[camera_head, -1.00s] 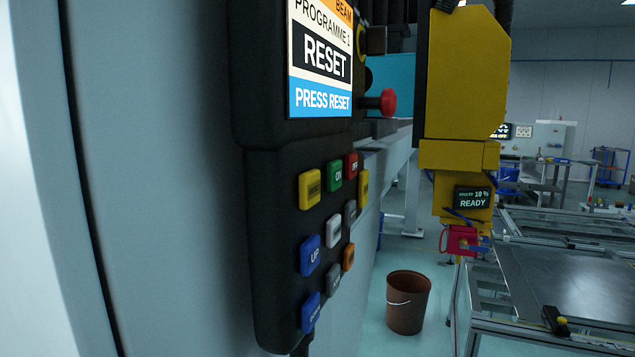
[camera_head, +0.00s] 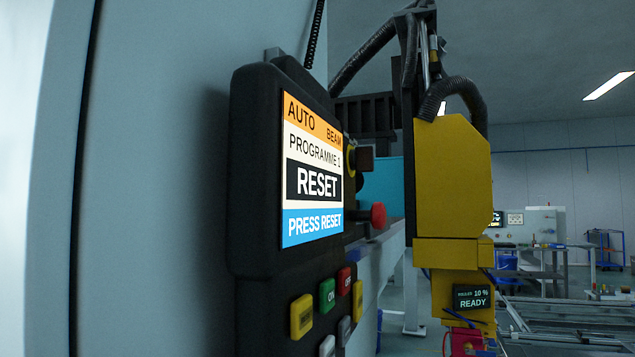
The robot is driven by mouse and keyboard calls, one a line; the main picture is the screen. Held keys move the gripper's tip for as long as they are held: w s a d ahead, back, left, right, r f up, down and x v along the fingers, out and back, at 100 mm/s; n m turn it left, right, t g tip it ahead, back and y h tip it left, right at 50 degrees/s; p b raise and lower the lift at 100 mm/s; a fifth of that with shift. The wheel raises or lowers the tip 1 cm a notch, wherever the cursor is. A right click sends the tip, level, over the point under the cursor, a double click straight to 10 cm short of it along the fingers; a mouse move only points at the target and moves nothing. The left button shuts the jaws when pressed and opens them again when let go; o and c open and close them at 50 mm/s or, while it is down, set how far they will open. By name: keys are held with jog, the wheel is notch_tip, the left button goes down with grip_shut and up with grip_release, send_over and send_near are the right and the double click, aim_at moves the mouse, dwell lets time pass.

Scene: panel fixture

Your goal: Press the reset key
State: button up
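A black control panel (camera_head: 250,180) hangs on the grey housing at the left, seen at a steep angle. Its screen (camera_head: 312,170) reads "AUTO", "BEAM", "PROGRAMME 1", "RESET" and "PRESS RESET". Below the screen are a yellow key (camera_head: 301,316), a green ON key (camera_head: 327,295), a red key (camera_head: 344,280) and another yellow key (camera_head: 357,299). Grey keys (camera_head: 344,330) show partly at the bottom edge; lower keys are out of frame. I cannot read which key is the reset key. My gripper is not in view.
A red mushroom knob (camera_head: 378,215) sticks out right of the screen. A yellow machine head (camera_head: 453,180) with a small READY display (camera_head: 473,298) hangs to the right, with black hoses above. Metal-framed tables (camera_head: 570,315) stand at the lower right.

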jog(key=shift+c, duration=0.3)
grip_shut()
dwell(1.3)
